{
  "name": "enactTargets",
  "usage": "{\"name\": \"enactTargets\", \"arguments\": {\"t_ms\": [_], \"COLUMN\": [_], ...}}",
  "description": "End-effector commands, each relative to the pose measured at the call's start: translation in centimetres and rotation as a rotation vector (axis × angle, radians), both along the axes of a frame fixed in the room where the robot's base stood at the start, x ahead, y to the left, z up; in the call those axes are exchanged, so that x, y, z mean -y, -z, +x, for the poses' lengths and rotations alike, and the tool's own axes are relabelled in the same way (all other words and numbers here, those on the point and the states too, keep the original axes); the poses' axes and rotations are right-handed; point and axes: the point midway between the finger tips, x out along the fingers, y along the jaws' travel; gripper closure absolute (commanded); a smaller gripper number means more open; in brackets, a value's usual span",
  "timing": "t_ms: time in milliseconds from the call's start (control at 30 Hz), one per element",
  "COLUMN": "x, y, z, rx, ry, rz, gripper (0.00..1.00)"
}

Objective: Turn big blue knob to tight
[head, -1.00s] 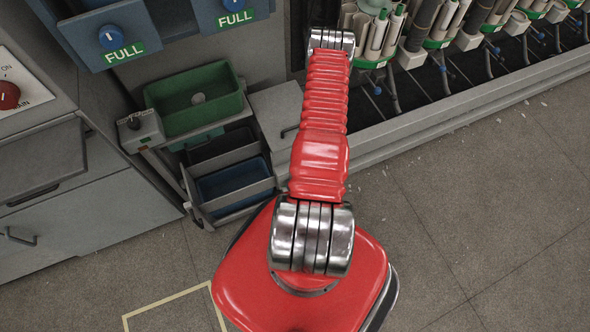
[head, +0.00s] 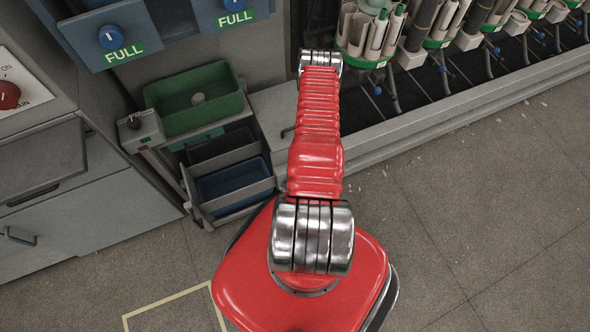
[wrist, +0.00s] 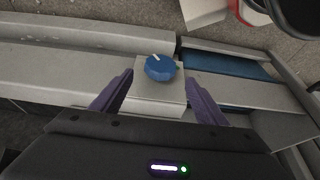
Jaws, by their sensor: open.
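The big blue knob (wrist: 160,68) shows in the wrist view, with a white pointer mark that points to its upper left. It sits on a pale grey box (wrist: 147,92) on a grey rail. My gripper (wrist: 159,78) is open, with one purple finger on the left of the box and the other on the right. The knob lies between and slightly beyond the fingertips, and I see no contact with it. No tight label is readable. In the head view my gripper is out of sight beyond the arm, and I cannot make out this knob there.
In the head view, two smaller blue knobs (head: 111,37) sit above FULL labels. A green tray (head: 205,110) and blue bin (head: 234,186) stand left of my arm. The winder's row of tubes and rods (head: 440,40) lies at upper right. Floor at right is clear.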

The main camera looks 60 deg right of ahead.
Motion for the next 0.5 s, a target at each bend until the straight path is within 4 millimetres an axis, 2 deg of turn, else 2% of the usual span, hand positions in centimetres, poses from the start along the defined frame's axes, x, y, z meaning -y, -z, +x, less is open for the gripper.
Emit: {"name": "enactTargets", "arguments": {"t_ms": [300,500], "x": [0.7,1.1], "y": [3.9,5.7], "z": [1.3,2.0], "rx": [0.000,0.000], "ry": [-0.001,0.000], "rz": [0.000,0.001], "gripper": [0.33,0.33]}}
